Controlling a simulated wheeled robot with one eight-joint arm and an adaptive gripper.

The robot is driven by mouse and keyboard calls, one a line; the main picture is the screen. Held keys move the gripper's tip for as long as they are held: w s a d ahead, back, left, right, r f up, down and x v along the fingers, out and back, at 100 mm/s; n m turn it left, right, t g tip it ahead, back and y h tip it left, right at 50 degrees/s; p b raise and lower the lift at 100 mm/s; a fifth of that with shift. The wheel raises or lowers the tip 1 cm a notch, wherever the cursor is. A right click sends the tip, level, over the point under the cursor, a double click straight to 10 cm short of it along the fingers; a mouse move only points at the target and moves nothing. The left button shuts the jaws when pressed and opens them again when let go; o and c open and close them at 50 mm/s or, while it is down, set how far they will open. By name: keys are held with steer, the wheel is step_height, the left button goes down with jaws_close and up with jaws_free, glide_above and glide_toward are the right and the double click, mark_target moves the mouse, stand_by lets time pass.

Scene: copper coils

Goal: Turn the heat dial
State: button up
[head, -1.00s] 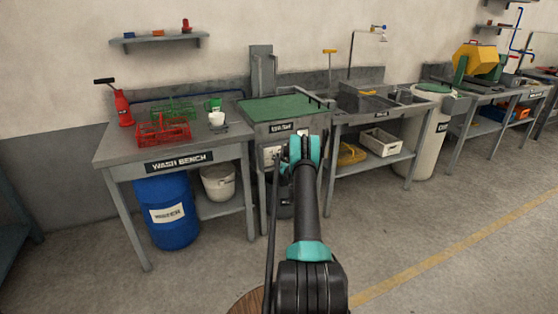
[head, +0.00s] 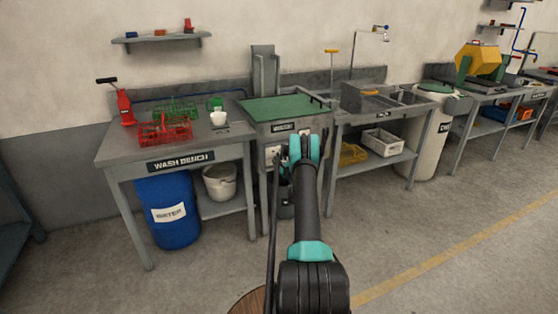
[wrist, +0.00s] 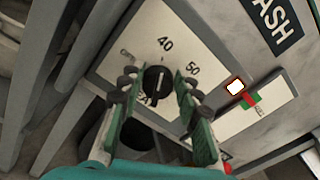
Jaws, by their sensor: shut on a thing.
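The heat dial (wrist: 152,82) is a round black knob on a pale panel (wrist: 135,40) marked with "40", "50" and other numbers, seen in the wrist view. My gripper (wrist: 155,84) has its green fingers on either side of the knob and is shut on it. The fingers hide part of the lower markings. In the head view my gripper (head: 283,165) is at the front of the green-topped washing machine (head: 285,108), and my arm hides most of that panel.
A lit square indicator (wrist: 235,88) and a red-and-green switch (wrist: 250,100) sit right of the dial. The wash bench (head: 180,167) with red and green racks stands left, over a blue barrel (head: 167,205). A sink table (head: 380,118) stands right.

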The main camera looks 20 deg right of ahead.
steer(key=n, duration=0.6)
steer(key=shift+a+f+n, duration=0.3)
steer(key=n, duration=0.5)
steer(key=shift+a+f, duration=0.1)
steer(key=shift+f, duration=0.25)
steer(key=shift+n, duration=0.4)
steer(key=o, duration=1.2)
steer(key=shift+c, duration=0.2)
steer(key=shift+s, duration=0.1)
steer(key=s, duration=1.2)
steer(key=shift+d, duration=0.25)
steer(key=shift+w, duration=0.1)
